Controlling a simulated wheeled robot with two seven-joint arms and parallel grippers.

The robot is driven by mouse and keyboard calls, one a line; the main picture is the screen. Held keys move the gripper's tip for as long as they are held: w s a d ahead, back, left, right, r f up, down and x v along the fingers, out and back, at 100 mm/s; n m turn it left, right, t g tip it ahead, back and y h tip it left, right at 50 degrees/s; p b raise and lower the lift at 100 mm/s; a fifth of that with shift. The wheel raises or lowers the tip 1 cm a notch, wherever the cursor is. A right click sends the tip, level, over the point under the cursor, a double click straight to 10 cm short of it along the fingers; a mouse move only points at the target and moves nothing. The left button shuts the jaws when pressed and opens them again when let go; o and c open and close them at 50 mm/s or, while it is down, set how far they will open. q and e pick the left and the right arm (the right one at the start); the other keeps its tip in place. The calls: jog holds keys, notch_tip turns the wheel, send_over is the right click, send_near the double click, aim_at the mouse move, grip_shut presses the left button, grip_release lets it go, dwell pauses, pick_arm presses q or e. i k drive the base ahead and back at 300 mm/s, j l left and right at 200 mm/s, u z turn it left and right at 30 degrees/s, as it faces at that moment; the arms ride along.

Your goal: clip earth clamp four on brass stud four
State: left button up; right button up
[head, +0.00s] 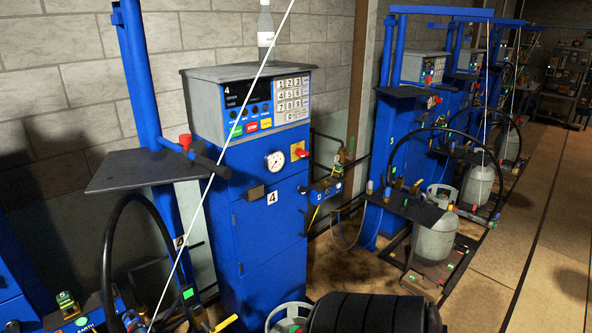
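Neither of my grippers shows in the head view. The blue scale cabinet (262,235) carries a "4" label (271,198). At the lower left, a blue bar (103,318) bears the word "EARTH". A small brass-coloured piece with a green tag (66,301) sits on or beside that bar. I cannot tell which of these small parts is earth clamp four or brass stud four.
A black ribbed cylinder (370,313) fills the bottom centre. A grey gas cylinder's top (289,317) stands beside it. A black hose (108,245) loops at the left under a dark shelf (140,172). More blue stations (395,150) recede right. Floor at far right is clear.

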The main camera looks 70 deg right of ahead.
aim_at(339, 169)
jog(key=z, duration=2.6)
jog(key=l+z, duration=0.15)
jog(key=i+l+z, duration=0.15)
jog(key=l, duration=0.15)
jog(key=i+l+z, duration=0.25)
jog(key=i+l, duration=0.2)
jog(key=i+l+z, duration=0.2)
jog(key=i+l, duration=0.15)
jog(key=i, duration=0.2)
jog(key=i+l+z, duration=0.25)
jog(key=i, duration=0.25)
jog(key=i+u, duration=0.35)
jog(key=i+l+u, duration=0.1)
jog(key=i+u, duration=0.25)
jog(key=i+l+u, duration=0.2)
jog(key=i+u, duration=0.35)
jog(key=u, duration=0.25)
jog(key=i+u, duration=0.2)
jog(key=u, duration=0.25)
jog(key=i+l+u, duration=0.1)
jog(key=u, duration=0.4)
jog(key=i+l+u, duration=0.2)
jog(key=u, duration=0.25)
